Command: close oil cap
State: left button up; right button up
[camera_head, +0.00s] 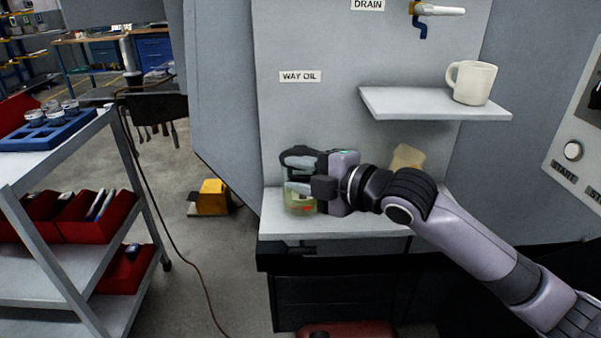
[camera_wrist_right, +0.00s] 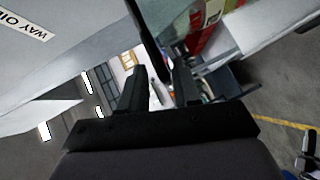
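The way-oil reservoir (camera_head: 298,204) is a translucent container with yellowish oil and a small red mark. It stands at the left end of the lower shelf, below the WAY OIL label. My right gripper (camera_head: 308,173) is at its top, reaching in from the right, and hides part of it. Dark shapes overlap there, so I cannot clearly separate cap from fingers in the head view. In the right wrist view, the two fingers of my right gripper (camera_wrist_right: 160,85) stand apart. A thin dark piece (camera_wrist_right: 149,38), possibly the cap edge-on, shows beyond the gap between them. My left gripper is not in view.
The lower shelf (camera_head: 350,224) holds a tan object (camera_head: 407,158) behind my right wrist. An upper shelf (camera_head: 420,103) with a white mug (camera_head: 474,82) overhangs to the right. A cart (camera_head: 75,172) with a blue tray (camera_head: 52,131) and red bins stands left.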

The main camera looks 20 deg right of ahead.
grip_shut()
jog(key=shift+f, duration=0.3)
jog(key=shift+s+f+n+t+b, duration=0.1)
jog(key=shift+f+n+t+b, duration=0.3)
jog(key=shift+f+b, duration=0.4)
grip_release()
jog(key=shift+r, duration=0.2)
